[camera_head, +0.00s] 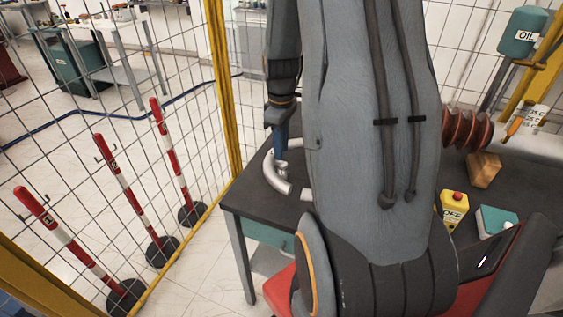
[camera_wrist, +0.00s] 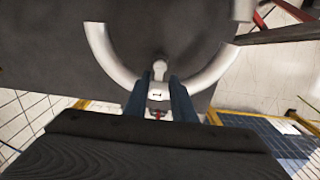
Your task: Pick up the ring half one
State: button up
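A silver-grey ring half (camera_wrist: 103,50) curves across the upper part of the wrist view, over the dark table top. At the middle of its arc is a small block with a round knob (camera_wrist: 159,70). My gripper (camera_wrist: 159,88) has its two blue fingers on either side of this block, with hardly any gap showing. I cannot tell whether they press on it. In the head view my gripper (camera_head: 280,155) points down at the ring half (camera_head: 273,180) near the table's left edge. My arm hides part of the ring half there. I cannot tell whether it is lifted.
Another silver piece (camera_wrist: 243,9) shows at the upper right of the wrist view. On the dark table (camera_head: 245,200) are a yellow box with a red button (camera_head: 453,209), a teal-topped box (camera_head: 497,220) and a ribbed brown bushing (camera_head: 466,130). A yellow-framed mesh fence (camera_head: 222,90) stands left.

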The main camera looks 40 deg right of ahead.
aim_at(282, 162)
jog(key=shift+d+f+b, duration=0.1)
jog(key=shift+f+b, duration=1.75)
jog(key=shift+f, duration=0.4)
grip_shut()
jog(key=shift+r, duration=0.15)
